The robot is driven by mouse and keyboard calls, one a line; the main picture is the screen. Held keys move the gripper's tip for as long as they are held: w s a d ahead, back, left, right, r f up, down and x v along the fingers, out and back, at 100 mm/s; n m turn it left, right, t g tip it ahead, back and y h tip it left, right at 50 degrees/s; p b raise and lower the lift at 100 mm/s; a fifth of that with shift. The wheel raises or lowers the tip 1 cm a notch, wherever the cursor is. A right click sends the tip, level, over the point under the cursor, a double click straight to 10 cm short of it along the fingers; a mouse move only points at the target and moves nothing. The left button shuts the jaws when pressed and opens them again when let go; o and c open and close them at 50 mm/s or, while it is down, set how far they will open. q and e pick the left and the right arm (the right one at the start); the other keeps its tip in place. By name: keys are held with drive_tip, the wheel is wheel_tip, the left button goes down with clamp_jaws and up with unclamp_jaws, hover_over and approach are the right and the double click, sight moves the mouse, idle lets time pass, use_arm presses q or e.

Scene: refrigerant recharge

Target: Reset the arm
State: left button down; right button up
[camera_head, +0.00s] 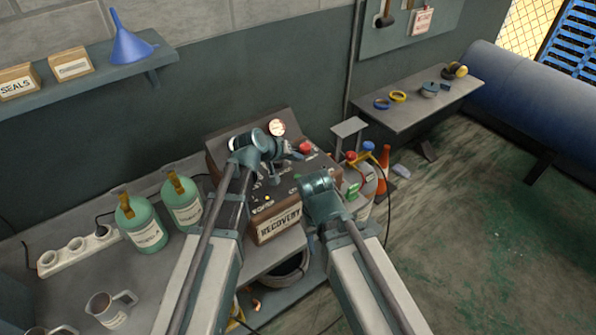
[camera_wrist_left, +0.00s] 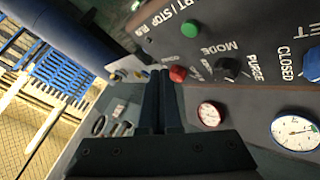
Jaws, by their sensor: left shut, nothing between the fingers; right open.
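My left gripper (camera_head: 296,154) is over the brown recovery machine (camera_head: 276,232), near the red knob (camera_head: 305,147) on its panel. In the left wrist view its two dark fingers (camera_wrist_left: 161,75) are together with nothing between them, and the red knob (camera_wrist_left: 178,73) appears just beside their tips. Whether they touch it I cannot tell. My right gripper (camera_head: 308,183) is lower, at the machine's right front side, open; its fingers are mostly hidden by its own body.
The panel has a green button (camera_wrist_left: 190,29), a mode knob (camera_wrist_left: 228,67), a blue valve knob (camera_wrist_left: 312,65) and gauges (camera_wrist_left: 296,131). Green bottles (camera_head: 140,222) stand left of the machine. Cylinders (camera_head: 366,180) and an orange cone (camera_head: 385,158) stand right. The floor at right is clear.

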idle(0.3)
use_arm(q)
drive_tip(key=s+a+f+m+g+y+b, duration=0.1)
drive_tip(key=s+a+f+m+g+y, duration=0.1)
drive_tip(key=s, duration=1.1)
drive_tip(key=s+a+f+m+g+y+b, duration=0.1)
drive_tip(key=s+f+g+y, duration=0.4)
drive_tip(key=s, duration=0.7)
drive_tip(key=shift+s+a+f+m+y, duration=0.35)
drive_tip(key=shift+a+f+m, duration=0.3)
drive_tip(key=shift+a, duration=0.6)
